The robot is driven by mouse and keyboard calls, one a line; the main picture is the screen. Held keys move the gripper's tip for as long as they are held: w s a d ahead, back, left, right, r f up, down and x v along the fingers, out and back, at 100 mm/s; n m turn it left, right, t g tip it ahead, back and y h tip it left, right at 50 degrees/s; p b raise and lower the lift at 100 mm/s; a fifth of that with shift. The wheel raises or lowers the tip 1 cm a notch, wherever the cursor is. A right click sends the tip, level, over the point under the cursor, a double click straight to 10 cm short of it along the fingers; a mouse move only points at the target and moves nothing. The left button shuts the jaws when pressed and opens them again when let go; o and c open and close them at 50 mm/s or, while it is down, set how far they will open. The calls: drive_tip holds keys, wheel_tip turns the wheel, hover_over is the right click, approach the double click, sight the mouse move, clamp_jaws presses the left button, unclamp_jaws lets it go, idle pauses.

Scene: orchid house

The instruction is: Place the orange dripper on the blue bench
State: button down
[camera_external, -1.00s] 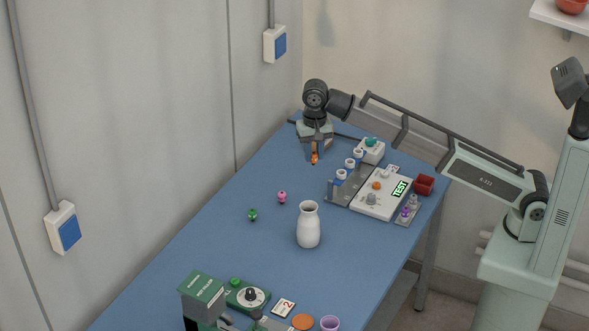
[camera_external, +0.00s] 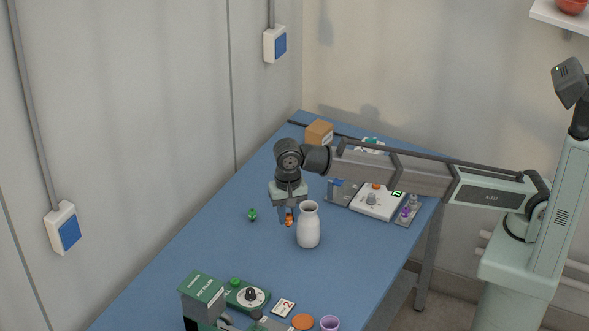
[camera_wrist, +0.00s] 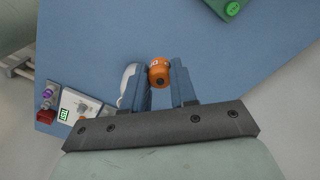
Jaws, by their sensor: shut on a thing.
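The orange dripper (camera_external: 289,221) is between the fingers of my gripper (camera_external: 286,212), which is shut on it. It hangs just left of the white vase, low over the blue bench (camera_external: 210,245). I cannot tell whether it touches the bench. In the wrist view, the orange dripper (camera_wrist: 158,75) shows its round end between the fingertips of my gripper (camera_wrist: 160,86). The bench surface (camera_wrist: 85,50) lies beyond it.
A white vase (camera_external: 308,230) stands close right of my gripper. A green dripper (camera_external: 252,214) is to the left. The test device (camera_external: 376,202) is behind right. A green machine (camera_external: 202,292) and a dial box (camera_external: 248,296) are in front. Bench between is clear.

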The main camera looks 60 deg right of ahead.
wheel_tip(320, 180, down, 20)
idle(0.8)
drive_tip(key=shift+f, duration=0.15)
drive_tip(key=c, duration=0.9)
unclamp_jaws()
wheel_tip(320, 180, up, 12)
